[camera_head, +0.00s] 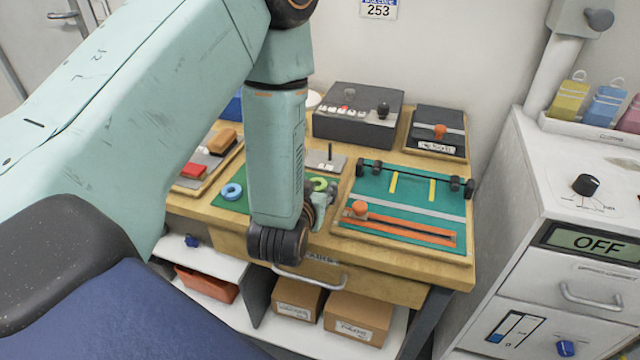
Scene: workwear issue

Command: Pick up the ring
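Two rings lie on the green board (240,204) on the wooden bench: a blue ring (231,192) on the left and a yellow-green ring (319,184) on the right. My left arm comes in from the left and hangs down between them. My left gripper (322,197) is a small grey shape partly hidden behind my wrist, close to the yellow-green ring. I cannot tell whether it touches the ring or whether its fingers are open. The blue ring stands clear to the left of my wrist. My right gripper is not in view.
A teal panel (408,198) with an orange knob and slot lies to the right. A dark control box (355,115) stands at the back. A board with a red block (194,170) is at the left. A white cabinet (560,190) bounds the right side.

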